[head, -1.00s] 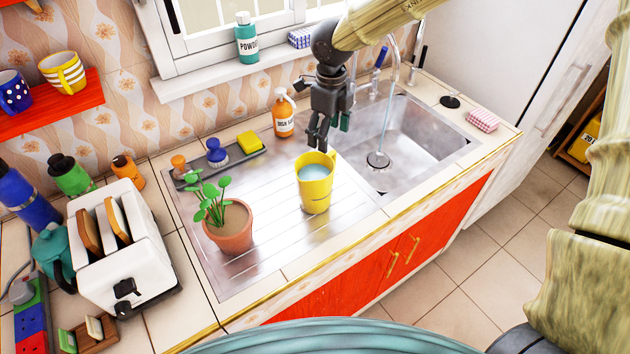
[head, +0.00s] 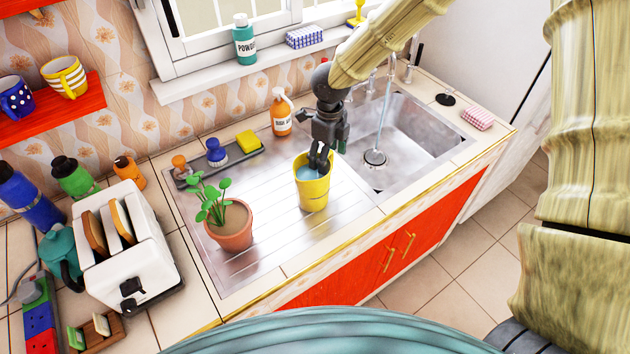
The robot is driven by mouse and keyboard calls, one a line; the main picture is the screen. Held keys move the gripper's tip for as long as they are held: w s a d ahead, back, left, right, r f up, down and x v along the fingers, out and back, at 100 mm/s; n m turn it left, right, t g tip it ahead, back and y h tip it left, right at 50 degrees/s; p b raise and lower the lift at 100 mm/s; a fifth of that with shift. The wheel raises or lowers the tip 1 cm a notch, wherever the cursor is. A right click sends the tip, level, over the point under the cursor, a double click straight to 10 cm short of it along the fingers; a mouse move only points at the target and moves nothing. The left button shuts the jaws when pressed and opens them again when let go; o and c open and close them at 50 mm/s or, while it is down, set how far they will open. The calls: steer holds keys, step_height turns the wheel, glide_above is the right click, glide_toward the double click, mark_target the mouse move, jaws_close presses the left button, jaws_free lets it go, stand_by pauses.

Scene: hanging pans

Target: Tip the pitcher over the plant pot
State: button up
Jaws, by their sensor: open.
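The yellow pitcher (head: 313,192) stands upright on the ridged metal drainboard and holds bluish water. My gripper (head: 319,160) is open, pointing down, with its fingertips at the back of the pitcher's rim. I cannot tell whether the fingers touch the rim or reach inside. The pitcher's handle is hidden behind the fingers. The terracotta plant pot (head: 231,228) stands to the left of the pitcher on the drainboard, with brown soil and a green-leaved plant (head: 211,200) in it.
Water runs from the tap into the sink basin (head: 400,140) on the right. An orange soap bottle (head: 281,115) and a brush tray with a yellow sponge (head: 247,141) stand behind. A white toaster (head: 125,250) is at the left. The drainboard between pot and pitcher is clear.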

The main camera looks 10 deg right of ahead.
steer(key=shift+c, duration=0.3)
steer(key=c, duration=1.3)
jaws_close()
steer(key=shift+r, duration=0.15)
